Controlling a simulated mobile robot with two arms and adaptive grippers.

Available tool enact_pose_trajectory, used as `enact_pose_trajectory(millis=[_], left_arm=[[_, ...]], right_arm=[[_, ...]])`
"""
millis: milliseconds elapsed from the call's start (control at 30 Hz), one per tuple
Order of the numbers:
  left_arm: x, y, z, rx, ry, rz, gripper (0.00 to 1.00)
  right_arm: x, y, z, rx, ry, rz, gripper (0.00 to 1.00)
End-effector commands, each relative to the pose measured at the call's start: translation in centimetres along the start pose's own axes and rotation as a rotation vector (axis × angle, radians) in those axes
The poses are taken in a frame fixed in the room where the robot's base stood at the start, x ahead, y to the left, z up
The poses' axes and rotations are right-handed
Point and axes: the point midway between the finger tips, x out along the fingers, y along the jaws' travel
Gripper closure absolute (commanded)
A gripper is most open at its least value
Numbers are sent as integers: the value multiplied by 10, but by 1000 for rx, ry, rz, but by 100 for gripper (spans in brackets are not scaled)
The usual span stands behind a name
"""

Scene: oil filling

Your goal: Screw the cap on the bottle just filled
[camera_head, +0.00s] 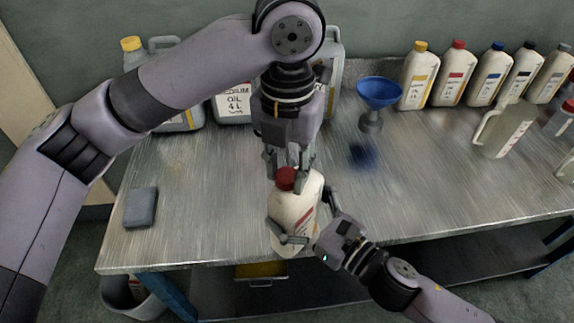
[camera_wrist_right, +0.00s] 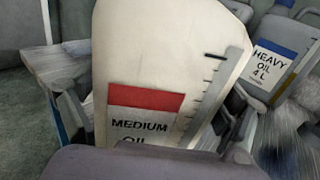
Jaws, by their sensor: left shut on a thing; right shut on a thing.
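A cream bottle (camera_head: 294,212) with a red cap (camera_head: 287,178) at its top is near the front edge of the metal table. In the right wrist view the bottle (camera_wrist_right: 150,65) fills the middle, with a red-banded "MEDIUM OIL" label and a level scale. My left gripper (camera_head: 288,172) comes from above and is shut on the red cap at the bottle's mouth; how far the cap is threaded cannot be told. My right gripper (camera_head: 309,217) is shut around the bottle's body from the front right. The bottle looks slightly tilted.
Several capped bottles (camera_head: 453,76) stand in a row at the back right. A blue funnel on a stand (camera_head: 379,93), a measuring jug (camera_head: 503,128) and large oil cans (camera_head: 235,105) are behind. A grey sponge-like block (camera_head: 141,207) lies left.

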Motion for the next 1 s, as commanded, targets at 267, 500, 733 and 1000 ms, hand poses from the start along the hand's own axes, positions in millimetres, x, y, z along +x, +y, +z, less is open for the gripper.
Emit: enact_pose_trajectory(millis=[267,500,733,1000], left_arm=[[0,1,1,547,-4,3,78],[0,1,1,867,-6,3,78],[0,1,1,915,-7,3,78],[0,1,1,913,-7,3,62]], right_arm=[[0,1,1,-1,-1,2,87],[0,1,1,-1,-1,3,87],[0,1,1,-2,-1,3,87],[0,1,1,-2,-2,3,87]])
